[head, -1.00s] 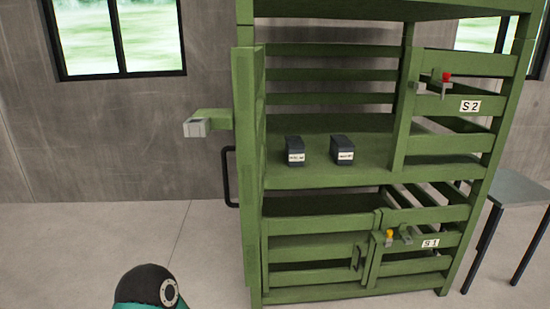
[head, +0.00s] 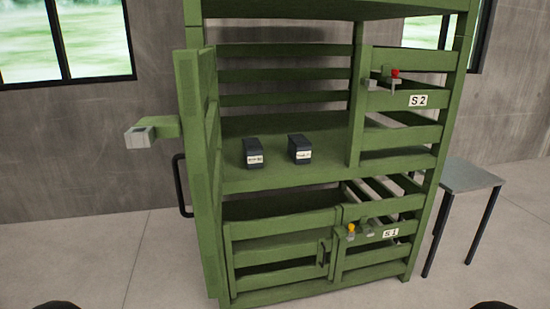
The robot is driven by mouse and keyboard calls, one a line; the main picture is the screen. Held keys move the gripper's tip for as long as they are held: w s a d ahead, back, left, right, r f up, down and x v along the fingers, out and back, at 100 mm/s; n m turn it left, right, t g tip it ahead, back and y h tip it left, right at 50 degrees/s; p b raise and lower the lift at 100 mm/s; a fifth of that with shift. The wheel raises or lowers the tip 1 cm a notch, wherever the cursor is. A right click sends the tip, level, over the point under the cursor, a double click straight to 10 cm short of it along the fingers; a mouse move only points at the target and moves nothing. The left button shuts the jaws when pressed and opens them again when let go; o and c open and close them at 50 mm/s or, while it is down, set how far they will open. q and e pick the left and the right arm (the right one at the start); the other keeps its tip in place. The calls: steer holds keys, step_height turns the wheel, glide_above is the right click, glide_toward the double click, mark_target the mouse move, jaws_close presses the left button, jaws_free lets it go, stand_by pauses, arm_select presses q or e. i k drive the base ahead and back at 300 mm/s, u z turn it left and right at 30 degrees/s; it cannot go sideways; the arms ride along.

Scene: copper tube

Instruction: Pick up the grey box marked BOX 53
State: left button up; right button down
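Two small dark grey boxes with white labels stand on the middle shelf of the green rack, in the head view. The left box (head: 253,152) and the right box (head: 299,149) are a little apart. The print on both labels is too small to read, so I cannot tell which is BOX 53. Neither of my grippers is in view; only dark rounded parts, probably of my arms, show at the bottom edge.
The green rack (head: 360,95) has its upper left door (head: 200,170) swung open towards me, with a grey latch (head: 138,137) sticking out left. The lower door (head: 275,265) is shut. A small table (head: 468,177) stands right of the rack. The floor in front is clear.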

mark_target(253, 149)
steer(key=u, duration=0.05)
steer(key=i, duration=0.95)
steer(key=z, duration=0.1)
